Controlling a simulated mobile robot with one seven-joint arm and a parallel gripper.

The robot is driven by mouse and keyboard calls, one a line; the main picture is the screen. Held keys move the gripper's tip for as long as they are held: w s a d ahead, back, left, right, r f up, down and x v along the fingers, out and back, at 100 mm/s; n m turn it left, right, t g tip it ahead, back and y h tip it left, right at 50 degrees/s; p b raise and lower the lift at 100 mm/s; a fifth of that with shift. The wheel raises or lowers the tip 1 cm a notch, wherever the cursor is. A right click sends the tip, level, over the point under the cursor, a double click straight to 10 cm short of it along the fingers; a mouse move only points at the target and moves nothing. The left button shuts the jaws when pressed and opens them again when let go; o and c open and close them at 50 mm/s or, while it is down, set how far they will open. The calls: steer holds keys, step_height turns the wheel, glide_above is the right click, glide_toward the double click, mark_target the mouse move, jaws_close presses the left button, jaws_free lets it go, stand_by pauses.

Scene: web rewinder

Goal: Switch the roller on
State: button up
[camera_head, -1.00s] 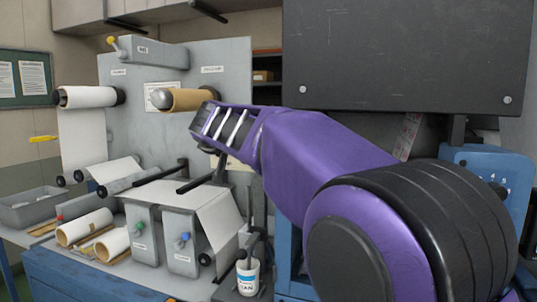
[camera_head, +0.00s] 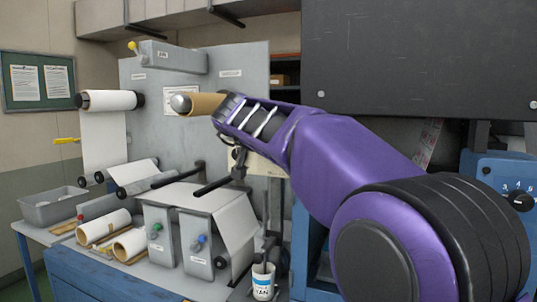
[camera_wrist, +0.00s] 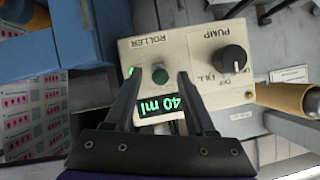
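A beige control box (camera_wrist: 190,70) fills the middle of the wrist view, upside down there. A small bright green light (camera_wrist: 133,71) is beside the button. I cannot tell whether a finger touches the panel. In the head view, the box (camera_head: 264,162) is mostly hidden behind my purple arm.
The box also has a black PUMP knob (camera_wrist: 233,59) and a green display (camera_wrist: 163,105) reading 40 ml. A brown roll (camera_wrist: 293,98) is at the right; it also shows in the head view (camera_head: 207,104). A white paper roll (camera_head: 110,100) and a cup (camera_head: 263,282) stand nearby.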

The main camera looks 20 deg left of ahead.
steer(key=shift+s, duration=0.1)
steer(key=v, duration=1.7)
steer(key=shift+r, duration=0.2)
